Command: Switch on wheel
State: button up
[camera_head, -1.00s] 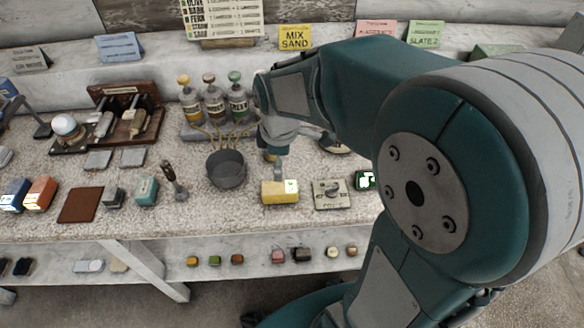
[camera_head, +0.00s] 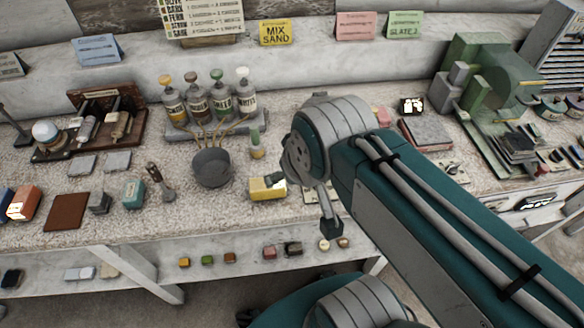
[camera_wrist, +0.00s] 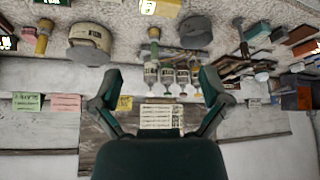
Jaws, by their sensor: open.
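A pale box with a dial (camera_head: 308,198) shows only at its left edge in the head view, beside a yellow block (camera_head: 267,190); my arm hides the rest. A round cream drum (camera_wrist: 90,38) with a label I cannot read appears at the upper left of the upside-down wrist view. I cannot tell for sure which thing is the wheel or its switch. My gripper (camera_wrist: 160,76) is open and empty in the wrist view, its dark green fingers spread wide in front of the bottles and back wall. In the head view my wrist is above the bench near the yellow block.
A dark pot (camera_head: 212,167) with sticks and several bottles (camera_head: 210,97) stand left of my arm. A green machine (camera_head: 485,85) stands at the back right. Sign cards, including the yellow MIX SAND card (camera_head: 276,33), line the ledge. A lower shelf holds small blocks.

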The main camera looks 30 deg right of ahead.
aim_at(534, 130)
jog(key=z, duration=2.55)
jog(key=i+l+u, duration=0.2)
jog(key=l, duration=0.7)
jog(key=i+l+u, duration=0.2)
jog(key=l, duration=0.15)
jog(key=i+l+u, duration=0.25)
jog(key=l, duration=0.15)
jog(key=i+l+u, duration=0.2)
jog(key=l, duration=0.2)
jog(key=i+u, duration=0.2)
jog(key=i, duration=0.15)
jog(key=i+l+u, duration=0.15)
jog(key=i+l, duration=0.05)
jog(key=i, duration=0.1)
